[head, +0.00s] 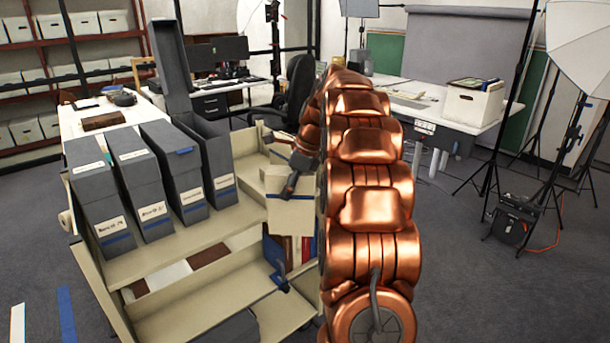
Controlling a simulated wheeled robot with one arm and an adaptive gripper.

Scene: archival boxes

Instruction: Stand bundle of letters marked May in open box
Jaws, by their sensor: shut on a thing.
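Several dark grey archival boxes stand in a row on the cart's upper shelf. The rightmost is the open box (213,165), with its tall lid (170,60) raised behind it. My gripper (291,182) is to the right of the open box, partly hidden by my copper arm. It appears shut on a cream bundle of letters (290,216), held apart from the open box at the cart's right side. No May mark is readable on the bundle. The inside of the open box is mostly hidden.
The cream cart (150,258) has bare shelf between the open box and the bundle. Books (297,249) show on a lower level. A white table (452,108) with a cream box (474,104) stands at back right, near light stands.

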